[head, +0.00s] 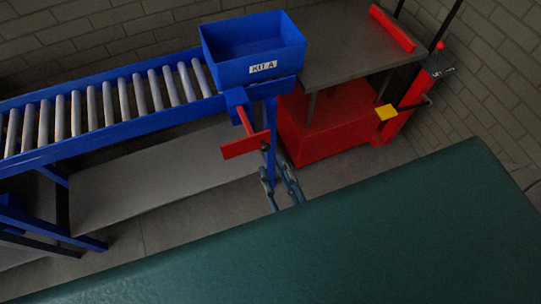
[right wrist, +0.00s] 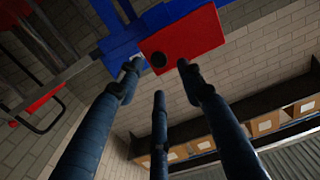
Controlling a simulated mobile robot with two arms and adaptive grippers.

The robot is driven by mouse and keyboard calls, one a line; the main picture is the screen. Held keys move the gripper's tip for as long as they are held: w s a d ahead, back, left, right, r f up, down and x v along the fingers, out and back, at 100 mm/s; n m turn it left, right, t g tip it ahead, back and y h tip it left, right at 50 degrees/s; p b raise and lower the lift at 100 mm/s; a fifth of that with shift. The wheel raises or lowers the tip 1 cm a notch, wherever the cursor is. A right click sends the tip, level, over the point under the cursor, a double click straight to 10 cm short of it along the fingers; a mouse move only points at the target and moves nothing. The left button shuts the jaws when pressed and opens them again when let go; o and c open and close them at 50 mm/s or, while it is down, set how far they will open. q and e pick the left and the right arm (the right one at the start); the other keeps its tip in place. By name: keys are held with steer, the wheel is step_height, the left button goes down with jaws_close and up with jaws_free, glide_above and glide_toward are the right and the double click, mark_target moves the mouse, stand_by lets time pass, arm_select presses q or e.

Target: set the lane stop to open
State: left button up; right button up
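The lane stop is a red arm with a flat red plate (head: 245,146), hanging from a blue bracket at the right end of the roller conveyor, under the blue bin. In the right wrist view the red plate (right wrist: 184,44) has a dark round spot and lies just beyond my fingertips. My right gripper (head: 272,170) is just right of and below the plate in the head view. Its fingers stand apart and empty in the right wrist view (right wrist: 158,72). Whether a fingertip touches the plate I cannot tell. My left gripper is not in view.
A blue bin labelled KIT A (head: 262,68) stands at the end of the blue roller conveyor (head: 130,127). A blue leg (head: 270,125) stands close by my right gripper. A red cart with a grey top (head: 345,45) and yellow pedal (head: 386,111) is to the right.

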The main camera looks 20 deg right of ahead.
steer(key=s, duration=0.6)
steer(key=shift+s, duration=0.25)
steer(key=shift+d, duration=0.1)
steer(key=s+a+f+n+g+y, duration=0.15)
steer(key=f+g, duration=0.25)
steer(key=f, duration=0.9)
steer(key=s+f+n+g+y, duration=0.1)
steer(key=s+f+g, duration=0.25)
steer(key=f, duration=1.05)
steer(key=s+d+f+g+h, duration=0.1)
steer(key=s+d+f+g, duration=0.3)
steer(key=s+f, duration=0.4)
steer(key=s+d+f+g+h, duration=0.2)
steer(key=s+d+f+g, duration=0.3)
steer(key=f, duration=0.6)
steer(key=s+d, duration=0.2)
steer(key=s, duration=0.1)
steer(key=shift+s+d, duration=0.2)
steer(key=shift+s, duration=0.1)
